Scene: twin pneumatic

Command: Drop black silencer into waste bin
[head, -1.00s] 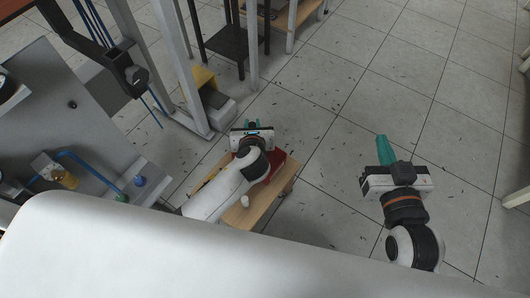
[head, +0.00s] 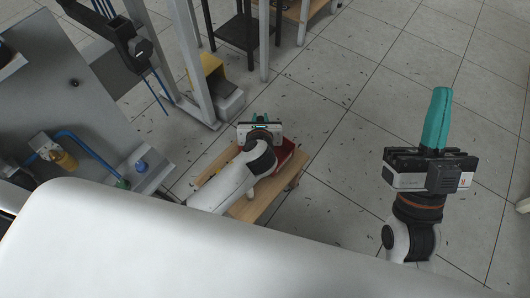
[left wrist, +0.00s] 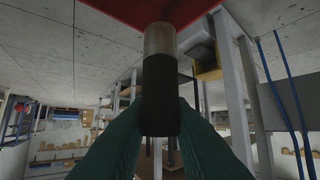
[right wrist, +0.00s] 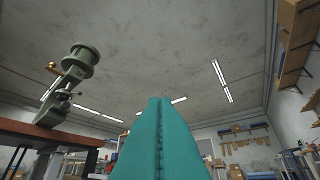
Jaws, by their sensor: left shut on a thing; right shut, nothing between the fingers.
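My left gripper (head: 261,119) is over the low wooden stand, and its teal fingers show in the left wrist view (left wrist: 160,118). It is shut on the black silencer (left wrist: 160,90), a dark cylinder with a bare metal end (left wrist: 160,39). The metal end points toward a red thing (left wrist: 125,10) at the top edge of that view; whether they touch I cannot tell. The silencer is hidden in the head view. No waste bin can be clearly made out. My right gripper (head: 439,102) is shut and empty, raised at the right, with its fingers together in the right wrist view (right wrist: 158,112).
The wooden stand (head: 250,207) carries a red item (head: 284,153), partly behind my left arm. A grey panel with blue tubing (head: 88,150) is at the left. Grey metal posts (head: 188,60) and a yellow-and-grey box (head: 225,95) stand behind. The tiled floor (head: 350,110) between my grippers is clear.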

